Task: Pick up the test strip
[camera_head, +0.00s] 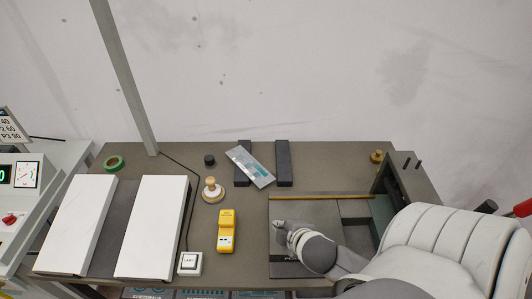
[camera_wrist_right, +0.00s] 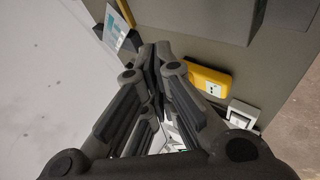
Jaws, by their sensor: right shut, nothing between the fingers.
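The test strip (camera_head: 250,166) is a flat pale grey strip with teal patches. It lies slanted across the left one of two dark bars (camera_head: 283,163) at the back of the table, its lower right end reaching into the gap between them. My left gripper is not in view.
A yellow device (camera_head: 227,231), a white switch box (camera_head: 189,263) and a wooden-knobbed stamp (camera_head: 211,190) stand left of my right gripper. Two white panels (camera_head: 152,226) lie farther left. A brass bar (camera_head: 320,197) edges the dark plate. A post (camera_head: 127,80) rises at the back.

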